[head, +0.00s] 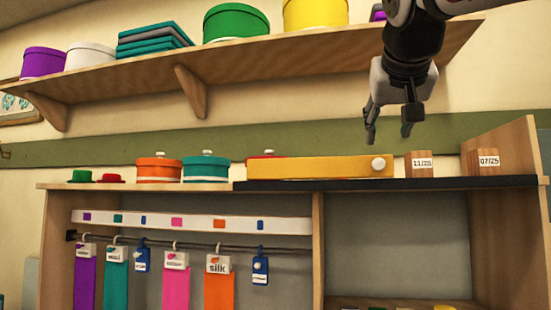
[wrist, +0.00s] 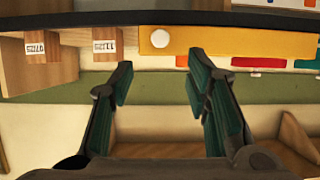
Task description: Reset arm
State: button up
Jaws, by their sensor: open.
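My gripper (head: 388,132) hangs from the arm at the upper right in the head view, fingers pointing down. It is in front of the upper shelf and above the right end of a yellow box (head: 310,168) with a white knob. In the wrist view my gripper (wrist: 158,72) shows two dark green-padded fingers spread apart with nothing between them. The yellow box (wrist: 225,42) lies beyond the fingertips there, apart from them.
Wooden date blocks (head: 421,164) and (head: 486,161) stand right of the yellow box on the cabinet top. Orange (head: 158,171) and teal (head: 206,169) round boxes stand left. The upper shelf (head: 250,68) holds more boxes. Coloured cloths hang from a rod (head: 190,247) below.

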jog(key=shift+f, duration=0.1)
jog(key=s+a+f+n+g+y, duration=0.1)
jog(key=s+f, duration=0.6)
jog(key=f, duration=0.7)
jog(key=s+a+f+n+g+y, duration=0.1)
jog(key=s+f+g, duration=0.3)
jog(key=s+f, duration=0.4)
jog(key=s+a+f+n+g+y, duration=0.1)
jog(key=s+f, duration=0.6)
jog(key=f, duration=1.5)
jog(key=shift+s+a+g+y, duration=0.35)
jog(key=shift+a+g, duration=0.35)
jog(key=shift+g, duration=0.4)
